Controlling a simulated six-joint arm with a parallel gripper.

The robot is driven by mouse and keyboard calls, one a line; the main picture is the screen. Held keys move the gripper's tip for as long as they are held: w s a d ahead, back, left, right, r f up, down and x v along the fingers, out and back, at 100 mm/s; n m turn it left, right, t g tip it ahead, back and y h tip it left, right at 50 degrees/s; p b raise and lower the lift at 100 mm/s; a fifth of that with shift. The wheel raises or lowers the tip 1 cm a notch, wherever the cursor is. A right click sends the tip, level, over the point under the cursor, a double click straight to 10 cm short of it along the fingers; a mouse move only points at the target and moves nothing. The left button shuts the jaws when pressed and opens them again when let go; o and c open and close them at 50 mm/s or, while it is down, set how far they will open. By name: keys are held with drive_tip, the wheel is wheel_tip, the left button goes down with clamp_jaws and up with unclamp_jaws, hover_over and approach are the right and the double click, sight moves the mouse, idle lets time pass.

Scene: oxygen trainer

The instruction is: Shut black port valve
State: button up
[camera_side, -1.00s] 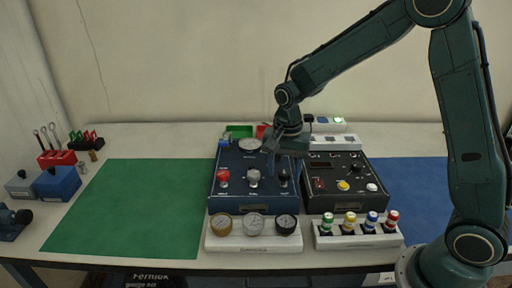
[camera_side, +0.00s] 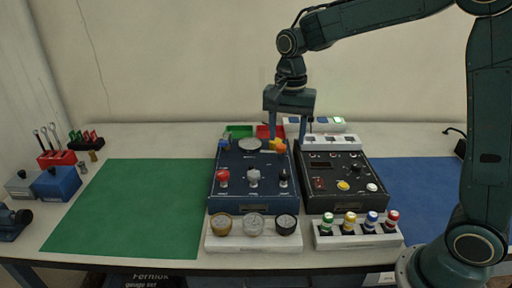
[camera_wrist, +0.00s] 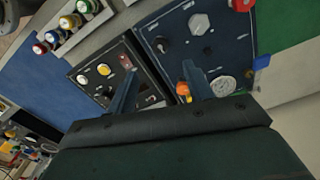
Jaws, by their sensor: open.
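The black port valve is a small black knob (camera_side: 283,177) at the front right of the dark blue panel (camera_side: 238,200). It also shows in the wrist view (camera_wrist: 161,45), upright on the panel. A grey knob (camera_side: 253,177) and a red knob (camera_side: 222,176) stand to its left. My gripper (camera_side: 288,138) is open and empty, pointing down above the back right of the panel. It is behind and above the black knob, not touching it. In the wrist view, my gripper's fingers (camera_wrist: 163,72) are spread, with the black knob beyond the tips.
An orange-yellow knob (camera_side: 276,146) stands at the back right of the blue panel, close to my gripper's left finger. A round gauge (camera_side: 250,143) is beside it. A black panel (camera_side: 345,195) stands to the right. Loose gauges in a white rack (camera_side: 253,243) are in front.

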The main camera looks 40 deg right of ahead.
drive_tip(key=shift+r, duration=1.5)
drive_tip(key=s+r+n+t, duration=0.2)
drive_tip(key=s+n+t, duration=0.3)
drive_tip(key=s+n, duration=0.7)
drive_tip(key=shift+s+d+r+t, duration=0.2)
drive_tip(key=shift+s+r+t, duration=0.1)
drive_tip(key=shift+s, duration=5.15)
drive_tip(key=shift+w, duration=0.1)
